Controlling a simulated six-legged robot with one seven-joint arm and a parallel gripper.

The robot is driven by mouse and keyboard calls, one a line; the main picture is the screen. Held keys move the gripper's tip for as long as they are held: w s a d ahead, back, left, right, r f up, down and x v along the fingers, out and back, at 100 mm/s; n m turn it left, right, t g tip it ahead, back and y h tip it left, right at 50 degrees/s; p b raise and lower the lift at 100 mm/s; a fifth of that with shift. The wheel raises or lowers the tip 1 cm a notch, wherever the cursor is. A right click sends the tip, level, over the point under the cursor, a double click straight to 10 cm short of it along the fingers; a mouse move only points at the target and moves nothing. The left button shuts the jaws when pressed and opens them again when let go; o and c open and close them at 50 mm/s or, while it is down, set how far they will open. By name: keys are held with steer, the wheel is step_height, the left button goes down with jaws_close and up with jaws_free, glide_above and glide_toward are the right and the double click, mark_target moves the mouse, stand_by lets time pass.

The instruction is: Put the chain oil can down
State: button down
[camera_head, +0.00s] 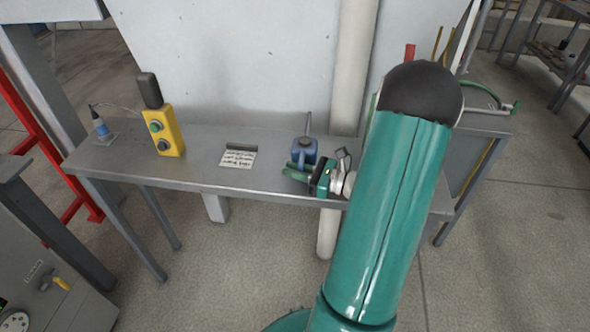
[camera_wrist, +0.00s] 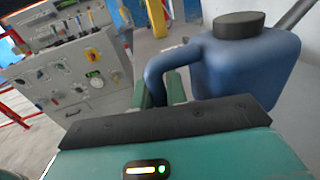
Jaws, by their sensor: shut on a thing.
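The chain oil can (camera_head: 304,152) is blue with a dark cap and a thin spout pointing up. It appears at the right part of the narrow grey bench (camera_head: 205,182). My gripper (camera_head: 297,170) is at its near side. In the wrist view the blue can (camera_wrist: 240,65) fills the upper right, and my gripper's green fingers (camera_wrist: 162,88) are shut on its handle. The can looks upright. Its underside is hidden, so I cannot tell whether it touches the bench top.
A yellow control box (camera_head: 163,131), a small blue bottle (camera_head: 101,128) and a written card (camera_head: 238,158) are on the bench to the left. Bench top between card and can is clear. A pale vertical pipe (camera_head: 352,70) stands behind. A control panel (camera_wrist: 75,65) shows in the wrist view.

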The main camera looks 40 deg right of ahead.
steer(key=shift+f, duration=0.1)
steer(key=c, duration=1.4)
jaws_free()
steer(key=v, duration=0.7)
steer(key=shift+s+d, duration=0.15)
